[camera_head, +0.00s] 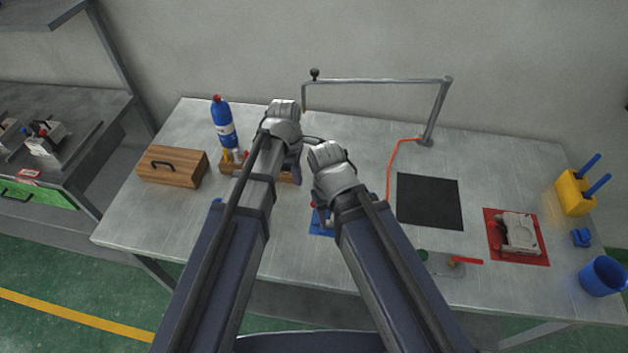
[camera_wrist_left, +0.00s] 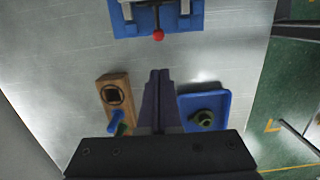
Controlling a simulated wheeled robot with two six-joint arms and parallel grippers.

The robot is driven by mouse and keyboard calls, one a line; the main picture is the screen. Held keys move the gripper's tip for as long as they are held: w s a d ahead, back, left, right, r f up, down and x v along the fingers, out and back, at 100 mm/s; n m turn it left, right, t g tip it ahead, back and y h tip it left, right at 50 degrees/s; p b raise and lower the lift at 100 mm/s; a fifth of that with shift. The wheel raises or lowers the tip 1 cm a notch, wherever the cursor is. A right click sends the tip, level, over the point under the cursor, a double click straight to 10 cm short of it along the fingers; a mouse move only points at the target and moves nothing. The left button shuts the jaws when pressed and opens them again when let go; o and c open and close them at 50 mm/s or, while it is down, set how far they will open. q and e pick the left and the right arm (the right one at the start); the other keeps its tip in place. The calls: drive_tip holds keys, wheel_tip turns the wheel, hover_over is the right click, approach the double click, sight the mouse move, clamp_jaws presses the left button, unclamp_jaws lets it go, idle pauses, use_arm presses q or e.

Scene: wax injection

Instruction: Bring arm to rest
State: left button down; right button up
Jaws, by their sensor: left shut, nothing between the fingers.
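My left arm comes in from the left of the head view, and its dark left gripper (camera_head: 294,168) shows only partly behind the wrist. In the left wrist view the left gripper (camera_wrist_left: 160,76) has its two dark fingers together with nothing between them. They point between a wooden block (camera_wrist_left: 118,83) with a dark square socket and a blue tray (camera_wrist_left: 222,101) with a dark green round piece in it. My right arm (camera_head: 335,175) reaches in beside the left one. Its fingers are hidden behind its own wrist.
A blue bottle (camera_head: 222,118) and a wooden box (camera_head: 170,170) stand left on the metal table (camera_head: 500,150). A black mat (camera_head: 430,203), a red mat (camera_head: 540,258), a yellow holder (camera_head: 572,196) and a blue cup (camera_head: 603,275) are right. A metal pole frame (camera_head: 440,105) rises behind.

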use_arm(q)
drive_tip(key=s+a+m+t+y, duration=0.1)
drive_tip(key=s+a+m, duration=0.7)
drive_tip(key=a+m, duration=0.7)
drive_tip(key=s+d+m+g+y, duration=0.1)
drive_tip(key=s+d+m, duration=0.3)
drive_tip(key=d, duration=0.8)
drive_tip(key=shift+s+m, duration=0.3)
drive_tip(key=shift+s, duration=0.5)
drive_tip(key=shift+d, duration=0.1)
